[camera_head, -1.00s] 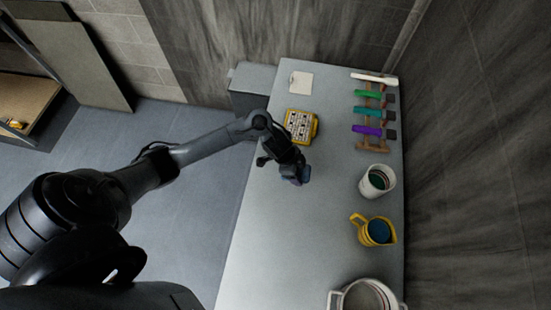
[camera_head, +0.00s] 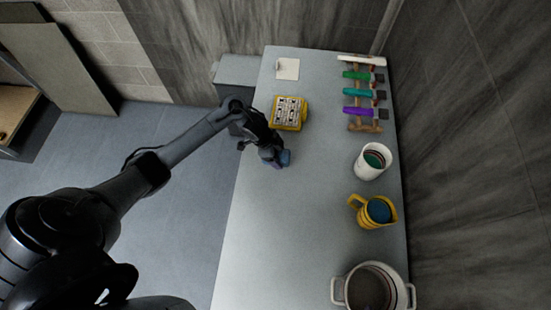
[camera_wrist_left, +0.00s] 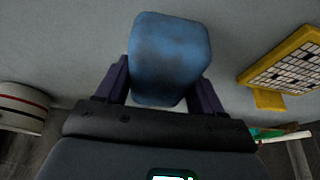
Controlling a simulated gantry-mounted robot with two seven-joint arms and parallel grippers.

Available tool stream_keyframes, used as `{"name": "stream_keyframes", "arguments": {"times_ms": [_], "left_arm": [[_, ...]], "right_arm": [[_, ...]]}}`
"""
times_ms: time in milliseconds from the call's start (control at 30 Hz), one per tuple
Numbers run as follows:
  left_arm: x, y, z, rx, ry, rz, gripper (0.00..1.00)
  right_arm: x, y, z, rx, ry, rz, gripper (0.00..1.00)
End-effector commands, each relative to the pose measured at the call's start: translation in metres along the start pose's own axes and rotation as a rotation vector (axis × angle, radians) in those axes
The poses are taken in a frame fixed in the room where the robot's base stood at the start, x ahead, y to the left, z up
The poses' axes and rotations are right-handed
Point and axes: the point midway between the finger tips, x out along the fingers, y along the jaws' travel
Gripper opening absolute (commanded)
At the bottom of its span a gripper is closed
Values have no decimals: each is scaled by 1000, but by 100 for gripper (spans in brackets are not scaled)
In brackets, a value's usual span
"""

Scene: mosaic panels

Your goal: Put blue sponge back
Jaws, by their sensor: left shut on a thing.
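The blue sponge (camera_wrist_left: 170,58) is a rounded block with dark smudges, large in the left wrist view. My left gripper (camera_head: 280,160) is shut on it, with one finger on each side. In the head view the sponge shows small at the fingertips (camera_head: 285,158), over the left part of the grey table (camera_head: 290,230). Whether it touches the table is hard to tell. My right gripper is not in view.
A yellow-framed mosaic panel (camera_head: 289,112) lies just beyond the gripper, with a white tile (camera_head: 288,68) behind. A rack of coloured-handled tools (camera_head: 362,95), a white cup (camera_head: 372,161), a yellow jug (camera_head: 376,211) and a white pot (camera_head: 372,288) line the right side. Mid-table is clear.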

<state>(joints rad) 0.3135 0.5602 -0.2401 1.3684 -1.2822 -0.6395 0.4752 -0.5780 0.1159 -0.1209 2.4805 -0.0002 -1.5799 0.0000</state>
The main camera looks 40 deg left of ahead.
Motion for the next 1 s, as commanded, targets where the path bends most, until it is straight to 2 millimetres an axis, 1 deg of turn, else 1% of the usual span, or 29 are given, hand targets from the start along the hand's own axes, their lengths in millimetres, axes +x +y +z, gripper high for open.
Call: {"name": "stream_keyframes", "arguments": {"times_ms": [33,100,267,500,600,1000], "left_arm": [[2,-4,5,-2,-1,-1,43],[2,-8,9,-1,0,-2,43],[6,-10,13,-1,1,-1,43],[33,-9,24,-2,0,1,43],[40,-10,27,-1,1,-1,43],[43,-10,28,1,1,-1,43]], "right_arm": [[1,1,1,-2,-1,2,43],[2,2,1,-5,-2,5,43],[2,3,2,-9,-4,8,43],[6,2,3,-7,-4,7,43],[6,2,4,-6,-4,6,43],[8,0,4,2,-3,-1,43]]}}
